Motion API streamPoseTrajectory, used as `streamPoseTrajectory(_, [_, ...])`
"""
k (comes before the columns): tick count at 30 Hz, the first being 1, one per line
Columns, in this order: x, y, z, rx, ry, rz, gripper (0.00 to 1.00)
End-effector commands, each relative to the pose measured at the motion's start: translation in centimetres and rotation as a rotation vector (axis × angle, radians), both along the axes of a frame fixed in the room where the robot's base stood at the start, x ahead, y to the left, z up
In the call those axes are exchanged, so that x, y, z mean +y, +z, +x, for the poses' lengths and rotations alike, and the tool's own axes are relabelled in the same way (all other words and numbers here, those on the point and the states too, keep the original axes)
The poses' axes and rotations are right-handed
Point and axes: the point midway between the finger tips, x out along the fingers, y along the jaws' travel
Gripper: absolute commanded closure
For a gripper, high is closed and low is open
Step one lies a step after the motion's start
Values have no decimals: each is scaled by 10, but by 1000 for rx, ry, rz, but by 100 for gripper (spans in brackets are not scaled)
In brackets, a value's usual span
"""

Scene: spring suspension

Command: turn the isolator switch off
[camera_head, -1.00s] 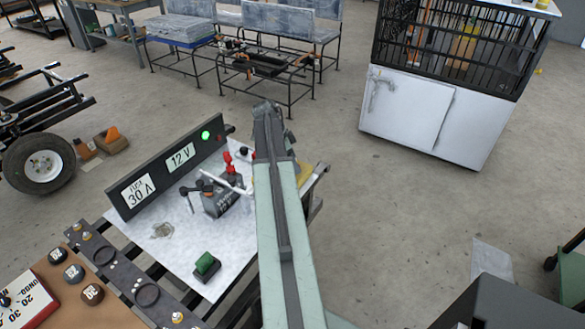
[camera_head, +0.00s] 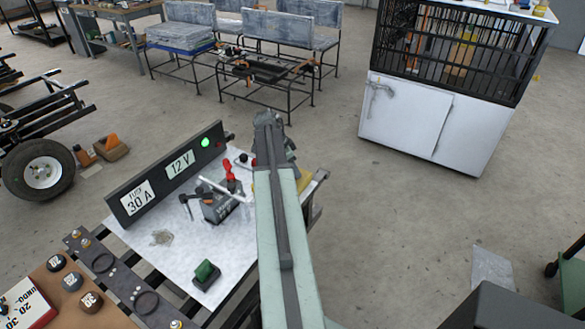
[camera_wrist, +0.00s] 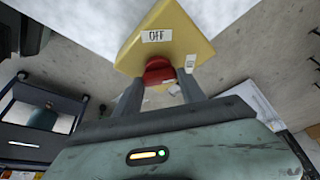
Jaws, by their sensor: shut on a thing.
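The isolator switch is a yellow box (camera_wrist: 170,20) with a white OFF label (camera_wrist: 157,36) in the wrist view. Its red knob (camera_wrist: 158,68) sits between the two fingers of my gripper (camera_wrist: 160,82), which is shut on it. In the head view my arm covers most of the switch, and only a bit of yellow (camera_head: 304,179) shows beside the arm. The gripper's fingers are hidden there. Which way the knob is turned is hard to tell.
The switch is on a pale bench top (camera_head: 170,262) with a dark panel (camera_head: 165,175) marked 30 A and 12 V, its green lamp (camera_head: 205,142) lit. A green button (camera_head: 205,272) and a grey clamp block (camera_head: 220,208) stand left of my arm.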

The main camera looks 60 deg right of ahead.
Motion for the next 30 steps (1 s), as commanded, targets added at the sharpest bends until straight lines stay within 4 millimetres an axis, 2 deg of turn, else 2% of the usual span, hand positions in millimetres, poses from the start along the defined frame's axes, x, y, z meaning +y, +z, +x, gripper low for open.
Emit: streamPoseTrajectory(30, [2, 0, -6, -2, 952, 1, 93])
